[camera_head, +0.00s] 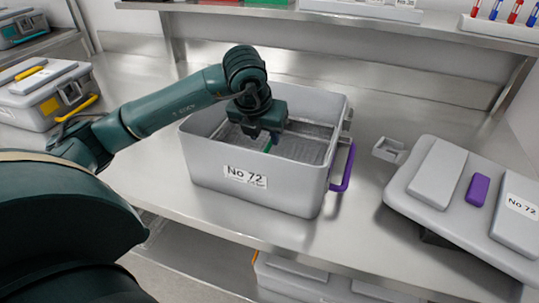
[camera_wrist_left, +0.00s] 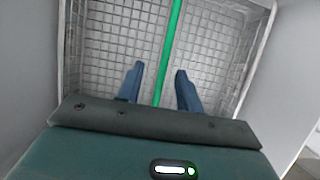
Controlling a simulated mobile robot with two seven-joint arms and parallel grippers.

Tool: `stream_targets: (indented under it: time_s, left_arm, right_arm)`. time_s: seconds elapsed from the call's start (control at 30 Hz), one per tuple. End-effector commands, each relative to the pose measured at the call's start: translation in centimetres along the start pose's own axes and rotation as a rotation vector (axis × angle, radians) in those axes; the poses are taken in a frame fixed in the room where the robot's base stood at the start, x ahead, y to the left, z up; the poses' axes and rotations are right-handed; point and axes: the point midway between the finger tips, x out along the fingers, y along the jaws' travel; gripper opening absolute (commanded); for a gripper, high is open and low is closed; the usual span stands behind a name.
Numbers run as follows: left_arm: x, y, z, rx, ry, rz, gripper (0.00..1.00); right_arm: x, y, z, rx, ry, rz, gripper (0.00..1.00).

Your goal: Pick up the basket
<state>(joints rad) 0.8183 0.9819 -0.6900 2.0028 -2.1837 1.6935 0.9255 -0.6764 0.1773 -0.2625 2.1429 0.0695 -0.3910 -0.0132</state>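The basket (camera_head: 302,148) is a metal wire-mesh basket inside a grey box (camera_head: 290,195) labelled "No 72". It has a green handle bar, and the mesh (camera_wrist_left: 112,45) fills much of the left wrist view. My left gripper (camera_head: 263,137) reaches down into the box from above. In the left wrist view its two blue fingers (camera_wrist_left: 158,88) are open, one on each side of the green handle (camera_wrist_left: 171,45). I cannot tell whether either finger touches the handle. The gripper hides part of the basket in the head view. My right gripper is not in view.
The box's grey lid (camera_head: 440,180), also labelled "No 72", lies on the metal table at the right. A purple latch handle (camera_head: 343,168) sticks out from the box's right side. Another closed case (camera_head: 45,92) stands at the left. A shelf runs along the back.

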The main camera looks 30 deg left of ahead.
Motion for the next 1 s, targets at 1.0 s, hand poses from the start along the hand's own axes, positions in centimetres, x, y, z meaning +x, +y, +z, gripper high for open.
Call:
stream_targets:
  time_s: [1.0]
  left_arm:
    - [5.4,-0.6,-0.2,0.001,0.0,0.0,0.12]
  right_arm:
    - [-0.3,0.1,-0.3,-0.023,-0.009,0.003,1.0]
